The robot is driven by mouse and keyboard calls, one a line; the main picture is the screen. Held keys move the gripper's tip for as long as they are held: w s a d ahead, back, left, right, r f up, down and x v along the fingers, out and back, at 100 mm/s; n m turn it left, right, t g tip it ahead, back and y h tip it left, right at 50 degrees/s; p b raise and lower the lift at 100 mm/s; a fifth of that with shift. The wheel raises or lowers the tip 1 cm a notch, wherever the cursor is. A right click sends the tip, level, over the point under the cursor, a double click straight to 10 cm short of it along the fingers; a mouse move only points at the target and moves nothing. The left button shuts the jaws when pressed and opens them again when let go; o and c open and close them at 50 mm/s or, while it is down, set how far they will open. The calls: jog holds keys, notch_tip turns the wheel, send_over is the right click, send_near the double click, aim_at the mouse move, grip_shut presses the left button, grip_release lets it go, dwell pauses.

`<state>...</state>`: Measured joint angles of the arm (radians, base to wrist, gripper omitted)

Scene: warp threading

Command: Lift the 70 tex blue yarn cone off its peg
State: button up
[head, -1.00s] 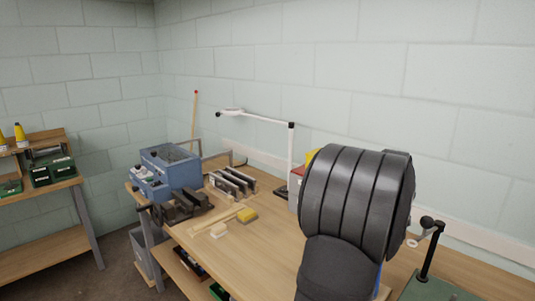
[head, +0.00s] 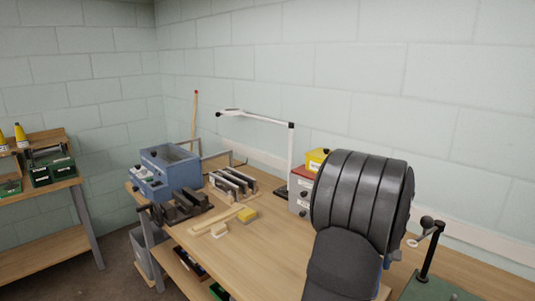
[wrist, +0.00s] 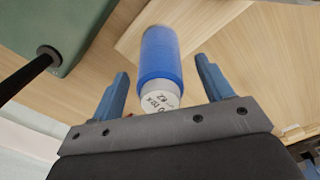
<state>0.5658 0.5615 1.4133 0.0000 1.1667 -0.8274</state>
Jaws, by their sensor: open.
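A blue yarn cone (wrist: 161,58) with a white label band shows in the wrist view. The label print is partly readable, with a "70" and "tex"-like marks. My gripper (wrist: 161,70) is open, with one blue finger on each side of the cone and a visible gap on both sides. The cone's peg cannot be seen. In the head view my dark arm covers the cone and the gripper; only a sliver of blue shows at the arm's right edge, and I cannot tell what it is.
A green block with a dark rod (wrist: 58,35) stands left of the cone in the wrist view.

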jog(key=c, duration=1)
notch_tip(320, 180, up, 10)
dwell(0.6)
